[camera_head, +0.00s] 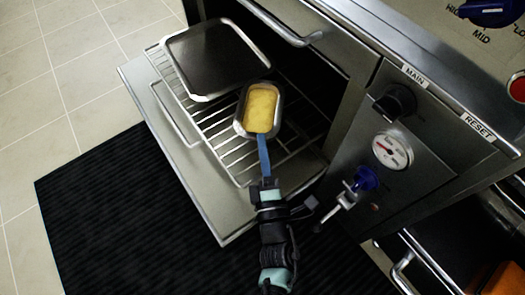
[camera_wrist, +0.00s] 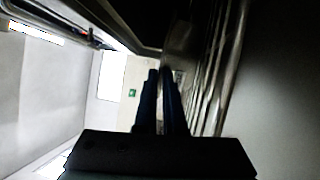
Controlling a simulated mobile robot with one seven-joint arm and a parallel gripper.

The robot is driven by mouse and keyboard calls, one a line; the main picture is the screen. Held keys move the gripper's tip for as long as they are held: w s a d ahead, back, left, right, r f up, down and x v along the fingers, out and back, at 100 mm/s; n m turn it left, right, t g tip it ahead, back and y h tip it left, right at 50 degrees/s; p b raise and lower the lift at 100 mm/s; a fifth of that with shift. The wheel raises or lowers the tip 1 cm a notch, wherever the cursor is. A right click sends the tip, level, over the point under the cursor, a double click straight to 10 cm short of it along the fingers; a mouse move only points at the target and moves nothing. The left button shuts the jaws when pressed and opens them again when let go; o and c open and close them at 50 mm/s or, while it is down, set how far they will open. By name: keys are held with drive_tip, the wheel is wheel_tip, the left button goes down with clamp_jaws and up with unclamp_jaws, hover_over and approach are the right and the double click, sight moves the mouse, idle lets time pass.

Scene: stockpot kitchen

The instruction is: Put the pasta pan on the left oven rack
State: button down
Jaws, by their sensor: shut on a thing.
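The pasta pan (camera_head: 243,124) is a small oblong metal pan with yellow contents in the head view. It is over the bare right part of the wire oven rack (camera_head: 228,157), beside a dark tray. I cannot tell whether it rests on the rack or is held just above it. My gripper (camera_head: 262,139) reaches in from below with long blue fingers, shut on the pan's near end. In the wrist view, my gripper (camera_wrist: 160,76) shows its two dark fingers close together; the pan is not clearly visible there.
A dark square tray (camera_head: 215,58) takes up the rack's far left. The oven door (camera_head: 232,211) is folded down under the rack. The control panel with a gauge (camera_head: 392,151) and a blue-handled valve (camera_head: 364,179) stand close right of my gripper. A black mat (camera_head: 105,215) covers the floor.

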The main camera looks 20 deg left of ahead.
drive_tip(key=shift+f, duration=0.25)
drive_tip(key=shift+f, duration=0.15)
drive_tip(key=c, duration=1.4)
unclamp_jaws()
drive_tip(key=shift+f, duration=0.2)
drive_tip(key=o, duration=0.4)
